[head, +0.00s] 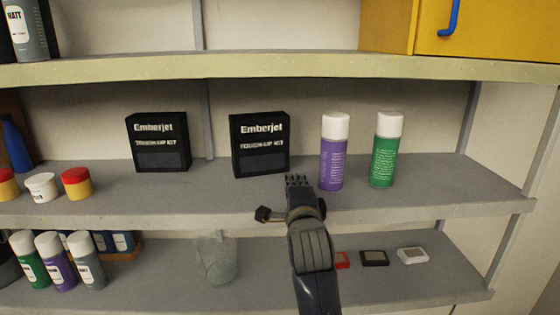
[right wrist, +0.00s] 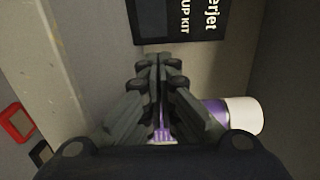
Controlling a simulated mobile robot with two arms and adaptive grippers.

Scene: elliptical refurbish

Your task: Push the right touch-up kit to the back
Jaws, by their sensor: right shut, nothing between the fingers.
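Two black Emberjet touch-up kit boxes stand upright on the middle shelf. The right touch-up kit (head: 260,145) is left of the purple spray can. The left touch-up kit (head: 158,142) stands apart from it, further left. My right gripper (head: 298,180) is shut and empty, over the shelf's front part, just in front of the right kit's right side. In the right wrist view, the right kit (right wrist: 182,22) is ahead of the shut fingertips (right wrist: 158,60), with a gap visible between them. My left gripper is not in view.
A purple spray can (head: 333,160) stands close to the right of my right gripper, with a green can (head: 385,150) beyond it. The upper shelf's edge (head: 300,68) runs above the kits. Small jars (head: 75,184) stand at the left. The shelf (head: 220,195) is clear between the kits.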

